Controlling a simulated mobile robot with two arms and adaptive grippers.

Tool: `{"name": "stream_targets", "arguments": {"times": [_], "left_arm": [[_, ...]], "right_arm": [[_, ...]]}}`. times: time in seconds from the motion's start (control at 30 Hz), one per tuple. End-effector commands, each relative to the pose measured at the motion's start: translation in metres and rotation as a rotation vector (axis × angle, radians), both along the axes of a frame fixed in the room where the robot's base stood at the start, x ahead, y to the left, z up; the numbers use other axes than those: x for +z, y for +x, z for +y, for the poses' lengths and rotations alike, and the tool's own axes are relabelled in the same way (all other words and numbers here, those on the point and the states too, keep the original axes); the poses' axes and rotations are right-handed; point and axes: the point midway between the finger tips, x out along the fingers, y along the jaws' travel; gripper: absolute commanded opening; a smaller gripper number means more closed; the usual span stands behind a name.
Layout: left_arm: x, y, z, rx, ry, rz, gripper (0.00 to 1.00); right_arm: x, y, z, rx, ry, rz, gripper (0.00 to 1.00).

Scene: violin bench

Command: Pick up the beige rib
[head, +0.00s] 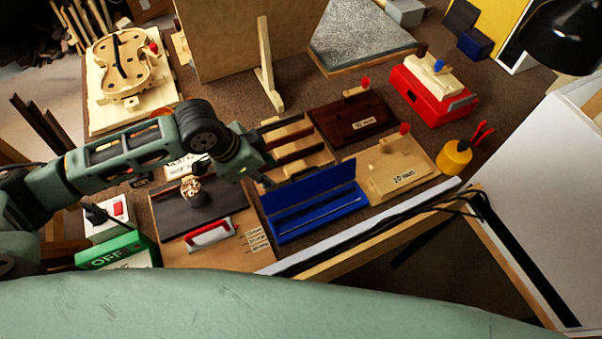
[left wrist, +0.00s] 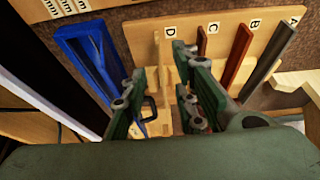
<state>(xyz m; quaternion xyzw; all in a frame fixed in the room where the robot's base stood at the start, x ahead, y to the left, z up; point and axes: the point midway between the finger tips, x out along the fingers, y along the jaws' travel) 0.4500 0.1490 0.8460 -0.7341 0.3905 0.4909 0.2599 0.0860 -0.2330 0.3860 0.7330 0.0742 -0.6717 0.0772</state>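The rib rack (head: 318,158) is a light wooden board; in the left wrist view its slots carry the letters A to D. The beige rib (left wrist: 157,52) stands at D, pale against the pale wood. A grey rib (left wrist: 272,58) is at A, and red-brown ribs are at B (left wrist: 240,56) and C (left wrist: 202,42). My right gripper is out of view.
An open blue case (head: 315,208) lies just in front of the rack. Wooden blocks marked with sizes (head: 392,168) and a red box (head: 432,95) stand to the right. A violin body (head: 122,62) lies far left.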

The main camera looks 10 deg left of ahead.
Motion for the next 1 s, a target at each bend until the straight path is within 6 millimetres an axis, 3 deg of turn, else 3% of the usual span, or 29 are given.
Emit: {"name": "stream_targets", "arguments": {"times": [0.4, 0.67, 1.0], "left_arm": [[-0.05, 0.011, -0.016, -0.001, 0.001, 0.0, 0.27], [-0.052, 0.012, -0.016, -0.001, 0.002, -0.001, 0.27], [-0.052, 0.012, -0.016, -0.001, 0.002, -0.001, 0.0]], "right_arm": [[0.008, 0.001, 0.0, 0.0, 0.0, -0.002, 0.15], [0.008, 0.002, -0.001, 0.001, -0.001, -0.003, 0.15], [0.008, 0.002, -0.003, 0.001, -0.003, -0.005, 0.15]]}}
